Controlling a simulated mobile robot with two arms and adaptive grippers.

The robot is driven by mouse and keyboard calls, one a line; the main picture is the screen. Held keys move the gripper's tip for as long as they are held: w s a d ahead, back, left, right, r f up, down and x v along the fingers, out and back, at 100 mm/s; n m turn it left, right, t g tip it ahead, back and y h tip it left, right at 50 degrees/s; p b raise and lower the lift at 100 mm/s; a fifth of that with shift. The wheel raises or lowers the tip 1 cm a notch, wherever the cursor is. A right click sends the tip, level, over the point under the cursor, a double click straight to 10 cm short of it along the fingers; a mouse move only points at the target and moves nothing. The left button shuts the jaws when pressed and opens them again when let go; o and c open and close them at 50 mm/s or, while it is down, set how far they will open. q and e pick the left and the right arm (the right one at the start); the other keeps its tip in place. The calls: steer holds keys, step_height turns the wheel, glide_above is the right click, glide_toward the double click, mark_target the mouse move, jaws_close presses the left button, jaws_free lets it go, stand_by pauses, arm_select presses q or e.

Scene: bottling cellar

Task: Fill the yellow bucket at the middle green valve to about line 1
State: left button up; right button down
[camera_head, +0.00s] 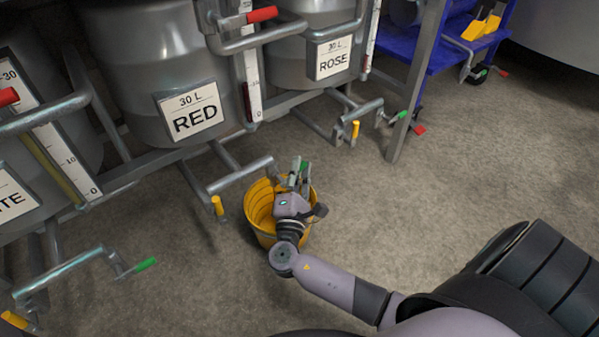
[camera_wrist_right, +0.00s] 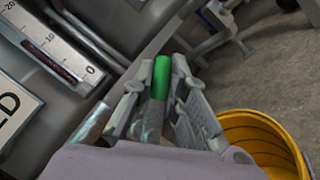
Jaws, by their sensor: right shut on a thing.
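The yellow bucket (camera_head: 262,222) stands on the floor in front of the RED tank (camera_head: 160,60), partly hidden by my right gripper. Its ringed inner wall shows in the head view, with no liquid visible in the part I see. It is also at the lower right of the right wrist view (camera_wrist_right: 262,125). My right gripper (camera_head: 298,180) is above the bucket, shut on the green valve handle (camera_wrist_right: 161,75) of the RED tank, the middle of the three. The green tip stands out between the fingers. The valve's outlet is hidden. My left gripper is not in view.
The ROSE tank (camera_head: 318,15) is to the right and another tank with a green handle (camera_head: 145,265) is at left. Pipe ends with yellow tips (camera_head: 217,206) jut out near the bucket. A blue cart (camera_head: 437,50) stands at upper right. The right floor is clear.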

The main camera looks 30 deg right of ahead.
steer(key=shift+a+r+n+t+b, duration=0.2)
steer(key=shift+r+n+t+b, duration=0.15)
steer(key=shift+n+t, duration=0.45)
steer(key=shift+a+r+n+t+b, duration=0.15)
steer(key=shift+r+n+t+b, duration=0.15)
steer(key=shift+n+t, duration=0.5)
steer(key=c, duration=1.6)
jaws_free()
step_height(320, 180, up, 10)
